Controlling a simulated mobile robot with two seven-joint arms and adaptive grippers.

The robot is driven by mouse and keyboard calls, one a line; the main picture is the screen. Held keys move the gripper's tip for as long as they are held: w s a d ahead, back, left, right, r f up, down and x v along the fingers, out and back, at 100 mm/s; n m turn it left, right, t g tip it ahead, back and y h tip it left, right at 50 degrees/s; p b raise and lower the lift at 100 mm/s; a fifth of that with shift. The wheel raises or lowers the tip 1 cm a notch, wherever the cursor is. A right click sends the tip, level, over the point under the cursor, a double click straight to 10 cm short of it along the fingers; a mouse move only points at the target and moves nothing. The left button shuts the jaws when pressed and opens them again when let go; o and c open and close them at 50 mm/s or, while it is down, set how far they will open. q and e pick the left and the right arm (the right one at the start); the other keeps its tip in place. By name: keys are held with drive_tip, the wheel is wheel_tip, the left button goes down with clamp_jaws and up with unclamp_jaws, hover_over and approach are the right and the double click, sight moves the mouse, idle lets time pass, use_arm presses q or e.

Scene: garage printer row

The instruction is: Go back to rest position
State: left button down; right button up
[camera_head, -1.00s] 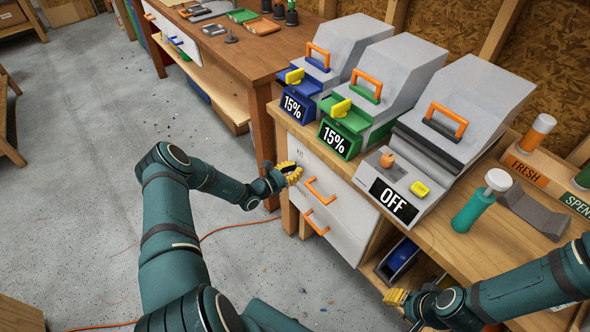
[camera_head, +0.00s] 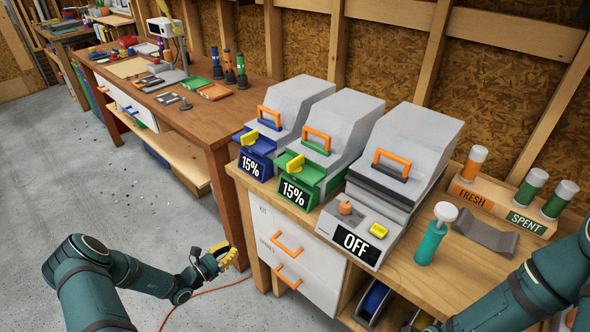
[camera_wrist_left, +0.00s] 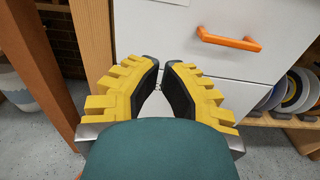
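My left gripper (camera_head: 222,257) hangs in front of the drawer cabinet, left of its white drawers (camera_head: 285,262), apart from them and empty. In the left wrist view its two yellow-and-black fingers (camera_wrist_left: 160,85) stand slightly apart with nothing between them; a white drawer front with an orange handle (camera_wrist_left: 229,39) is beyond. My right arm (camera_head: 530,290) reaches in at the lower right over the bench; its gripper is outside the picture.
The bench (camera_head: 400,290) holds blue (camera_head: 270,125), green (camera_head: 318,145) and grey (camera_head: 400,170) machines, a teal bottle (camera_head: 433,235) and a FRESH/SPENT rack (camera_head: 500,205). A brown workbench (camera_head: 200,115) stands behind left.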

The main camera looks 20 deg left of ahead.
use_arm(q)
drive_tip(key=s+d+m+g+h, duration=0.1)
drive_tip(key=s+d+m+g, duration=0.2)
drive_tip(key=d+m+g, duration=0.35)
drive_tip(key=s+d+f+m+g+h, duration=0.1)
drive_tip(key=s+d+m+g+h, duration=0.15)
drive_tip(key=d, duration=0.65)
drive_tip(key=s+d+m+g+h, duration=0.1)
drive_tip(key=s+d+m+g, duration=0.4)
drive_tip(key=d, duration=0.3)
drive_tip(key=s+d+r+m+g+y, duration=0.1)
drive_tip(key=s+d+r+m+y, duration=0.4)
drive_tip(key=m, duration=1)
drive_tip(key=s+d+y, duration=0.1)
drive_tip(key=s+y, duration=0.1)
drive_tip(key=shift+d+r+m+y, duration=0.2)
drive_tip(key=shift+m+y, duration=0.15)
drive_tip(key=shift+m, duration=0.05)
